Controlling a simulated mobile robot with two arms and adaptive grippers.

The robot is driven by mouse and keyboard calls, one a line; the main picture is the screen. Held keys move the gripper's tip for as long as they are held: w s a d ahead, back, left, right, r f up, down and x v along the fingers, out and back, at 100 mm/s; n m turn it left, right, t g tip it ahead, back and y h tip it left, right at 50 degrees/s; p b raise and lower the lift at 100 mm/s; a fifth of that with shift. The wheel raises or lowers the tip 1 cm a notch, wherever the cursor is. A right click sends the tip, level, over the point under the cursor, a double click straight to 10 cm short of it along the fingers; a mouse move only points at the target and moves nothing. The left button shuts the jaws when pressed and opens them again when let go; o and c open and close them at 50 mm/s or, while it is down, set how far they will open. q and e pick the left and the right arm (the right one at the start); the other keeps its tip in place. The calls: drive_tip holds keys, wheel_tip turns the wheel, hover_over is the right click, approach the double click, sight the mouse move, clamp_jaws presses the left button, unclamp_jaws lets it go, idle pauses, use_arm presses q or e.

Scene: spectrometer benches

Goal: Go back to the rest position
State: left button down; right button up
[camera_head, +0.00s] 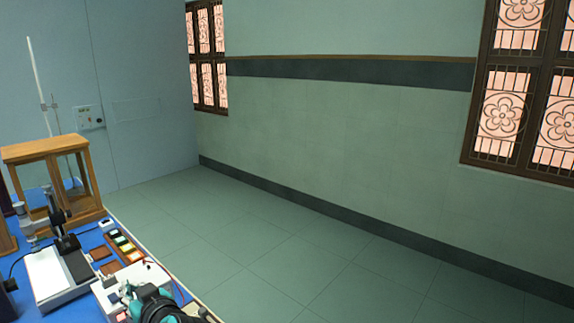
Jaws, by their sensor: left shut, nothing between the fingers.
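My left gripper (148,299) shows at the bottom edge of the head view as a black and teal shape, partly cut off by the frame. It is shut and I see nothing held in it. It appears over the near right part of the blue-topped bench (88,241), in front of a white device (112,293). I cannot tell whether it touches anything. My right gripper is not in view.
A wooden glass case (47,143), a microscope-like instrument with a pale base (48,274) and a tray of small coloured blocks (124,245) stand on the bench. A tall rod (39,85) rises behind. The tiled floor (260,250) to the right is clear up to the green wall (340,130).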

use_arm(q)
drive_tip(key=s+f+m+g+h, duration=0.1)
drive_tip(key=s+f+m+h, duration=0.25)
drive_tip(key=f, duration=0.55)
drive_tip(key=s+d+f+m+g+h, duration=0.4)
drive_tip(key=s+f, duration=0.3)
drive_tip(key=s, duration=0.6)
drive_tip(key=s+d+f+m+g+h, duration=0.2)
drive_tip(key=s+d+f+m+h, duration=0.35)
drive_tip(key=s, duration=0.65)
wheel_tip(320, 180, down, 35)
drive_tip(key=s+n+g+y+b, duration=0.1)
drive_tip(key=s+b, duration=0.2)
drive_tip(key=b, duration=0.3)
drive_tip(key=s+a+f+g+b, duration=0.1)
drive_tip(key=s+a+f+b, duration=0.1)
drive_tip(key=s+f, duration=1.4)
wheel_tip(320, 180, down, 2)
drive_tip(key=shift+f+b, duration=0.15)
drive_tip(key=shift+b, duration=0.7)
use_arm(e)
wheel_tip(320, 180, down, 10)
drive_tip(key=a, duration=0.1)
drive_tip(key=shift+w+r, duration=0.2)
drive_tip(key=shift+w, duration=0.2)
